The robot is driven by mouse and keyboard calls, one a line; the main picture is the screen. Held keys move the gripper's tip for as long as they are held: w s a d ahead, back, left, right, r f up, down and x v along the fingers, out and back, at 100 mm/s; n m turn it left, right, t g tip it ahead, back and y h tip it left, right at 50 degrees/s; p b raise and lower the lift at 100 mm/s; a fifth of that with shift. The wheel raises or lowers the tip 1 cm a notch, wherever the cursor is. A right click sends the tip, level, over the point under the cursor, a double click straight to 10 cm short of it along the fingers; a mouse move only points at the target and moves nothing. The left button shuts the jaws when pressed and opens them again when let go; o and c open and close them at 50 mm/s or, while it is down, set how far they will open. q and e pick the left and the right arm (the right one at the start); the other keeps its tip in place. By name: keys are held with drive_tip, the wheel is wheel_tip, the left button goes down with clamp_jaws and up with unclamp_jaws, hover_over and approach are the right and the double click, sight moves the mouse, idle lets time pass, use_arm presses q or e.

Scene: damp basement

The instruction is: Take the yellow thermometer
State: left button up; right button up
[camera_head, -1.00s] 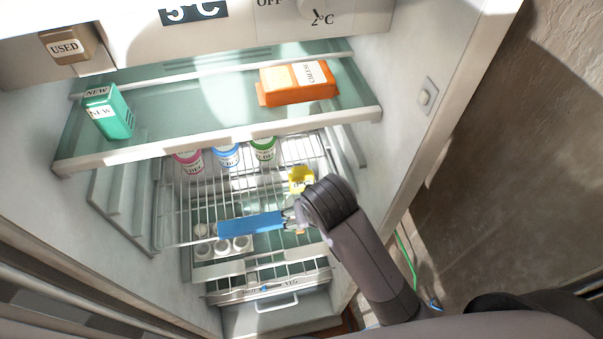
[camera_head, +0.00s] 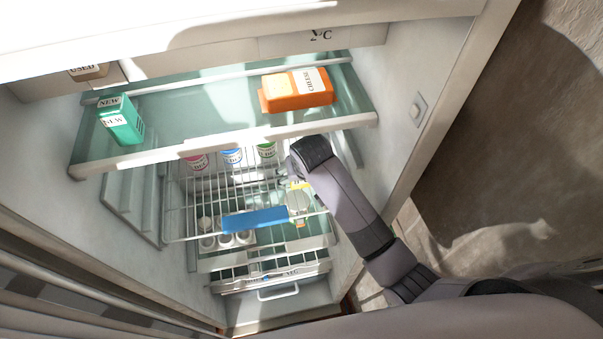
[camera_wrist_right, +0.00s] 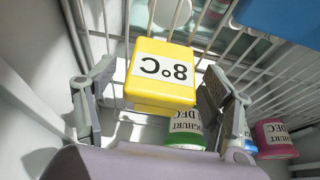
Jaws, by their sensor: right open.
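The yellow thermometer (camera_wrist_right: 163,72) is a yellow block with a white label reading 8°C, upside down in the right wrist view. It sits between the two grey fingers of my right gripper (camera_wrist_right: 158,80), which is open with a finger on either side. In the head view only a small yellow part of it (camera_head: 297,185) shows on the wire shelf, mostly hidden by my right gripper (camera_head: 291,174). I cannot tell whether the fingers touch it. My left gripper is out of view.
A blue slab (camera_head: 255,219) lies near the wire shelf's front. Yoghurt pots stand behind, including a green-labelled pot (camera_wrist_right: 187,130) and a pink one (camera_wrist_right: 274,138). A glass shelf (camera_head: 215,105) above carries an orange cheese pack (camera_head: 296,91) and a green NEW carton (camera_head: 120,121).

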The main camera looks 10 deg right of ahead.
drive_tip(key=c, duration=1.2)
